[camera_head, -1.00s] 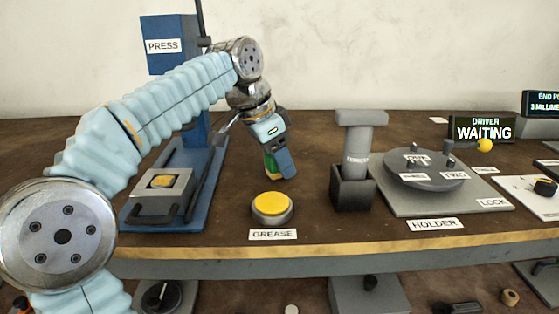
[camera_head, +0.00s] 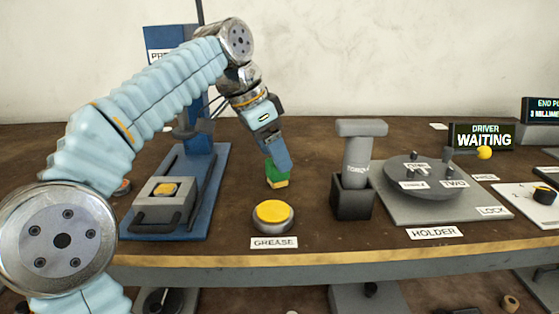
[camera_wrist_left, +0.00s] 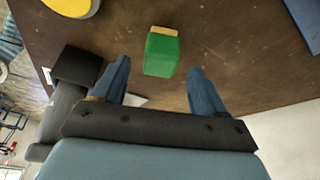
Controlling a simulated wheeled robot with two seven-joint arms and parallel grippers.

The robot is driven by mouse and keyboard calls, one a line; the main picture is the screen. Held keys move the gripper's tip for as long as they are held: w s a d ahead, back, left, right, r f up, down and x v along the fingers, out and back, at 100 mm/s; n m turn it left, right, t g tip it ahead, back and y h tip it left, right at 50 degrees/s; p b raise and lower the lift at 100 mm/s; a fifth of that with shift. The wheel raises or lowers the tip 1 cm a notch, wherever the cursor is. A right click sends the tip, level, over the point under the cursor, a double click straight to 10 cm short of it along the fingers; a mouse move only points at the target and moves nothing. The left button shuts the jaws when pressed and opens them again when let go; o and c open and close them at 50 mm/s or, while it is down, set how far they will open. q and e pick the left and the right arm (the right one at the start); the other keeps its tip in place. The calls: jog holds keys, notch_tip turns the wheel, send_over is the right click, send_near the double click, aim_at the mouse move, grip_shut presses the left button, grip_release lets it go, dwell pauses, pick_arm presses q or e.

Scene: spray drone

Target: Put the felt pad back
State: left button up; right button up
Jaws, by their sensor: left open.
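A green block with a yellow end (camera_head: 277,176) stands on the brown bench behind the grease tin; it may be the felt pad. It also shows in the left wrist view (camera_wrist_left: 161,54). My left gripper (camera_head: 278,162) is just above it, pointing down, and its finger overlaps the block's top in the head view. In the left wrist view the left gripper's fingers (camera_wrist_left: 160,84) are spread wide, with the block beyond and between them and a gap on each side. The grease tin (camera_head: 272,215) has a yellow top. My right gripper is out of view.
The blue press (camera_head: 200,190) stands left, with a grey block on its base. A grey tool (camera_head: 358,155) stands in a dark socket to the right. Further right are the round holder (camera_head: 424,182) and a "DRIVER WAITING" display (camera_head: 482,136). Bench behind the block is clear.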

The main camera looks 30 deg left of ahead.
pick_arm(q)
jog(key=p+v, duration=0.1)
jog(key=v, duration=0.6)
jog(key=shift+r+p, duration=0.25)
jog(key=shift+p, duration=0.15)
